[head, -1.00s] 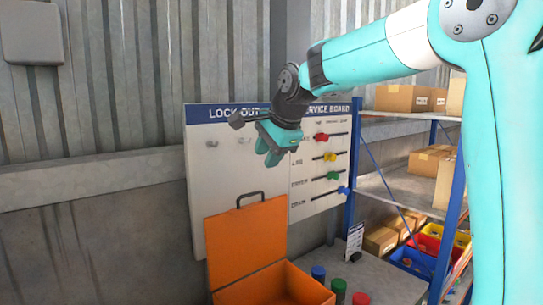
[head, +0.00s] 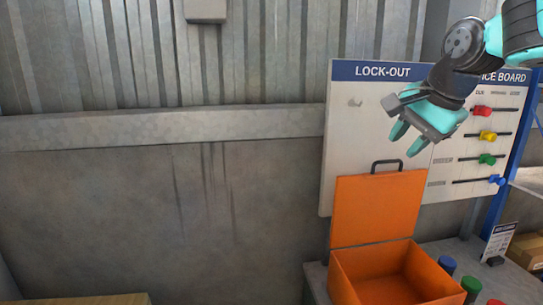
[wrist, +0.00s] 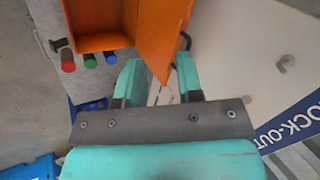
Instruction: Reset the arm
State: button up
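My gripper (head: 406,140) hangs in front of the lock-out board at the upper right of the head view, its fingers pointing down and left. The wrist view shows its two teal fingers (wrist: 158,62) spread apart. Nothing is held between them. The orange box's open lid lies beyond the fingers in the wrist view. My arm reaches in from the upper right corner of the head view, and most of it is out of frame.
The white lock-out board (head: 352,150) has a hook and coloured knobs. Below it stands an orange box (head: 383,292) with its lid (head: 376,208) raised. Blue, green and red cylinders (head: 470,286) stand beside the box. A cardboard box (head: 527,250) is at right. The left wall area is clear.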

jog(key=s+a+f+n+g+b, duration=0.2)
jog(key=s+a+f+n, duration=0.2)
jog(key=s+f+n, duration=0.2)
jog(key=s+a+f+n+g+y+b, duration=0.1)
jog(key=s+a+f+n, duration=0.3)
jog(key=s, duration=0.7)
jog(key=s+a+f+n+g+y+b, duration=0.1)
jog(key=s+a+f+n+g+b, duration=0.1)
jog(key=s+f+n, duration=0.6)
notch_tip(320, 180, down, 2)
jog(key=a+n+b, duration=0.1)
jog(key=a, duration=0.1)
jog(key=shift+s+a+g, duration=0.15)
jog(key=shift+a+g, duration=0.15)
jog(key=shift+a, duration=0.05)
